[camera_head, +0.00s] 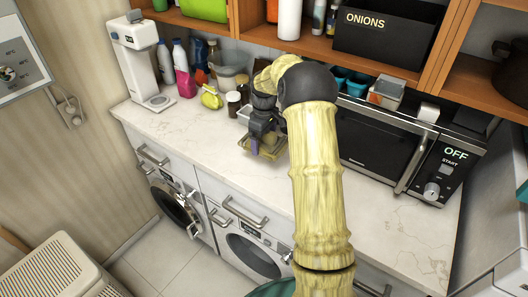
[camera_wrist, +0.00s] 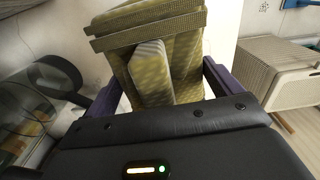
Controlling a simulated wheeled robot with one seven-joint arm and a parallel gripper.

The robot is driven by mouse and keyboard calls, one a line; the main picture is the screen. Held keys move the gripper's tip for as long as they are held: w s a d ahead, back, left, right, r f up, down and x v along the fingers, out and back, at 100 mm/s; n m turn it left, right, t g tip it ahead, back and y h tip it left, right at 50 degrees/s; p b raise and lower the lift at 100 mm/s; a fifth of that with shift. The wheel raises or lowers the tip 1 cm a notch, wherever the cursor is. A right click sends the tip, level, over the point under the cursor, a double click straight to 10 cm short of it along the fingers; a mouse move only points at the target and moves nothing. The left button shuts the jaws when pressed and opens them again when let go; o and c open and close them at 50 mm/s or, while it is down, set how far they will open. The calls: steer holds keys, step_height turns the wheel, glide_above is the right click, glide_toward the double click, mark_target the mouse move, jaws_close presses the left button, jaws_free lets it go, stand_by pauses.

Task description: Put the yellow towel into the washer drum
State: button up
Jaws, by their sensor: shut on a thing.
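My gripper (camera_head: 262,140) is above the white counter, left of the microwave. It is shut on a folded yellow towel (camera_head: 270,151), which hangs just below the fingers. In the wrist view the towel (camera_wrist: 165,70) fills the space between the purple fingers and shows a ribbed edge band. The left washer (camera_head: 178,205) is under the counter, and its round door appears to stand ajar. A second washer (camera_head: 252,255) sits to its right, partly hidden by my arm. I cannot see into either drum.
A white coffee machine (camera_head: 135,55), bottles and jars stand along the back of the counter (camera_head: 180,125). The microwave (camera_head: 400,150) is to the right. A beige laundry basket (camera_head: 60,270) stands on the floor at lower left. The floor before the left washer is clear.

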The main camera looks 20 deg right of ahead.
steer(key=shift+r, duration=1.5)
